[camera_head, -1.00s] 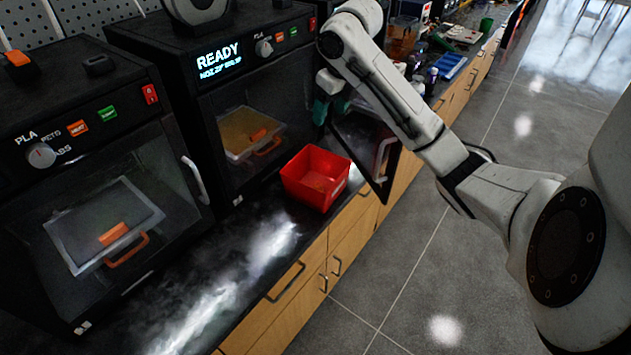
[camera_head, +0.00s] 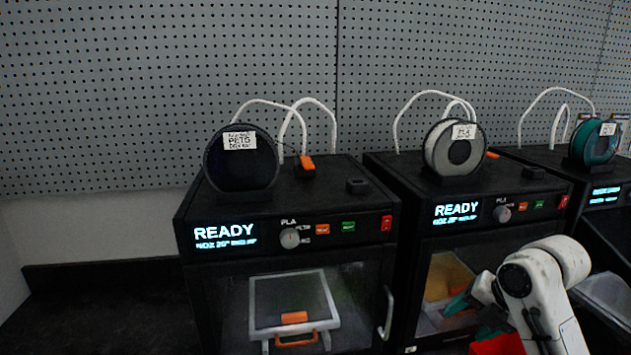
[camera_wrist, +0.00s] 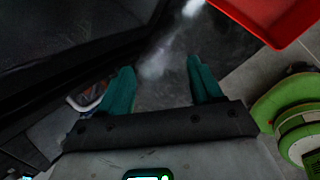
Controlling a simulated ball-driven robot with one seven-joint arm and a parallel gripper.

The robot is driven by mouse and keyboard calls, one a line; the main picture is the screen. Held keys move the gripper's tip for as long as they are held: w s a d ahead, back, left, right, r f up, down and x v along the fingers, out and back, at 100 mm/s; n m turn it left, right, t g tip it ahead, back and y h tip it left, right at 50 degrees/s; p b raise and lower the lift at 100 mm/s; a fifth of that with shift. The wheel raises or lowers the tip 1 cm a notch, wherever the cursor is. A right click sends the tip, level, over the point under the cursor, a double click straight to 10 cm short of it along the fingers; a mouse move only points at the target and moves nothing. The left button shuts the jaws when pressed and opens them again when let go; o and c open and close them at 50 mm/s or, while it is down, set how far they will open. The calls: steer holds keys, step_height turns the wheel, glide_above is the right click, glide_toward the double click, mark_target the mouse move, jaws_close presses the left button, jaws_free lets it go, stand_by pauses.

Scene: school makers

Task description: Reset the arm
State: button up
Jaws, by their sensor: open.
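My gripper (camera_wrist: 162,85) shows in the wrist view with its two teal fingers spread apart and nothing between them. In the head view my white arm is at the lower right, and a teal fingertip (camera_head: 457,303) shows in front of the middle printer (camera_head: 480,210). A red bin (camera_head: 497,345) sits at the bottom edge of the head view, partly hidden by my arm. The bin also shows at the upper right of the wrist view (camera_wrist: 272,18), apart from the fingers.
The left printer (camera_head: 290,225) has a closed glass door with a plate inside. Another printer (camera_head: 606,192) stands at the right edge. Filament spools sit on top. A pegboard wall (camera_head: 180,90) is behind. Bare black counter (camera_head: 95,305) lies at the lower left.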

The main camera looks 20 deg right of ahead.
steer(key=s+a+f+m+y, duration=0.1)
steer(key=s+a+f+m, duration=0.1)
steer(key=a+f+m, duration=0.55)
steer(key=s+a+f+m+y, duration=0.15)
steer(key=a+f+m, duration=0.35)
steer(key=a, duration=0.6)
steer(key=s+f+m+g+h, duration=0.1)
steer(key=s+f+m, duration=0.2)
steer(key=s, duration=0.3)
steer(key=s+a+f+m+g+h, duration=0.1)
steer(key=s+f+m, duration=0.2)
steer(key=s, duration=0.4)
steer(key=s+f+m+g+h, duration=0.1)
steer(key=s+f+m+g, duration=0.1)
steer(key=s+m, duration=0.3)
steer(key=shift+s+a+f+m, duration=0.2)
steer(key=shift+s+f+m, duration=0.2)
steer(key=shift+s, duration=0.7)
steer(key=shift+h, duration=0.25)
steer(key=shift+c, duration=0.4)
